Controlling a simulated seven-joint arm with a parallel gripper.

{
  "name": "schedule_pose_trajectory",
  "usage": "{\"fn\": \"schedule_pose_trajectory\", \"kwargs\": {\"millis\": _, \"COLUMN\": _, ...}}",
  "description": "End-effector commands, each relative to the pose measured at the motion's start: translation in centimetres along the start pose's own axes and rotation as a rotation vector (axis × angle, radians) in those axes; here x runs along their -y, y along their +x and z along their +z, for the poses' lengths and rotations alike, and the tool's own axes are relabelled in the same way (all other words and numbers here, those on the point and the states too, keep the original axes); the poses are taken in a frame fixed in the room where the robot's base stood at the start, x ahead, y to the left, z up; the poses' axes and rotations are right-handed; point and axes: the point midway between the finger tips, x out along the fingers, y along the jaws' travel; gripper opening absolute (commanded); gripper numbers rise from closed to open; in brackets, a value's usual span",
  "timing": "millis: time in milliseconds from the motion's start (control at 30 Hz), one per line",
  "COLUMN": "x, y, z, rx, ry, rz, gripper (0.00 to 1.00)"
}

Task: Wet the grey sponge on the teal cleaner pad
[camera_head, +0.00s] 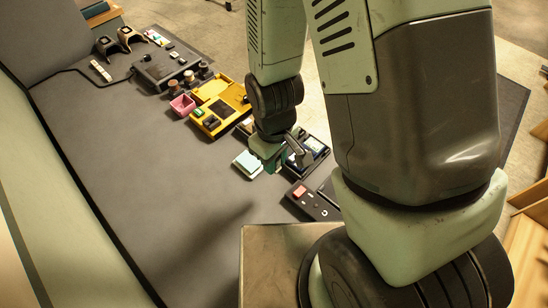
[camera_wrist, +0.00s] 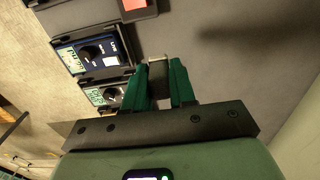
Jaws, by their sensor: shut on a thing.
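A light teal pad (camera_head: 248,162) lies on the dark grey table, just left of my gripper (camera_head: 272,164) in the head view. The pad cannot be made out in the wrist view. In the wrist view, the green fingers of my gripper (camera_wrist: 159,66) are closed on a small block, the grey sponge (camera_wrist: 159,75). The sponge shows as a dark, greyish piece between the fingers. In the head view the sponge is too small and hidden to tell. Whether it touches anything below cannot be told.
Dark modules with knobs and blue panels (camera_wrist: 90,52) stand beside my gripper. A dark tray with a red block (camera_head: 299,192) is nearer. A yellow case (camera_head: 212,88) and a pink container (camera_head: 182,104) stand farther back. The table left of the pad is clear.

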Motion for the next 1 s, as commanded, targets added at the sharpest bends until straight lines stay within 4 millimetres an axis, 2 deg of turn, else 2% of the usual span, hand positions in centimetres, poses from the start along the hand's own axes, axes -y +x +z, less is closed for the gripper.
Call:
{"fn": "schedule_pose_trajectory", "kwargs": {"millis": 100, "x": -0.1, "y": 0.1, "z": -1.0, "rx": -0.001, "ry": -0.002, "rz": 0.000, "gripper": 0.01}}
{"fn": "schedule_pose_trajectory", "kwargs": {"millis": 300, "x": -0.2, "y": 0.4, "z": -6.4, "rx": -0.004, "ry": -0.005, "rz": 0.001, "gripper": 0.01}}
{"fn": "schedule_pose_trajectory", "kwargs": {"millis": 433, "x": 0.0, "y": 0.5, "z": -8.9, "rx": -0.002, "ry": -0.003, "rz": -0.001, "gripper": 0.01}}
{"fn": "schedule_pose_trajectory", "kwargs": {"millis": 633, "x": 0.0, "y": 1.5, "z": -9.6, "rx": 0.002, "ry": 0.001, "rz": -0.002, "gripper": 0.01}}
{"fn": "schedule_pose_trajectory", "kwargs": {"millis": 1000, "x": 0.0, "y": 5.2, "z": -9.5, "rx": 0.002, "ry": 0.000, "rz": -0.002, "gripper": 0.01}}
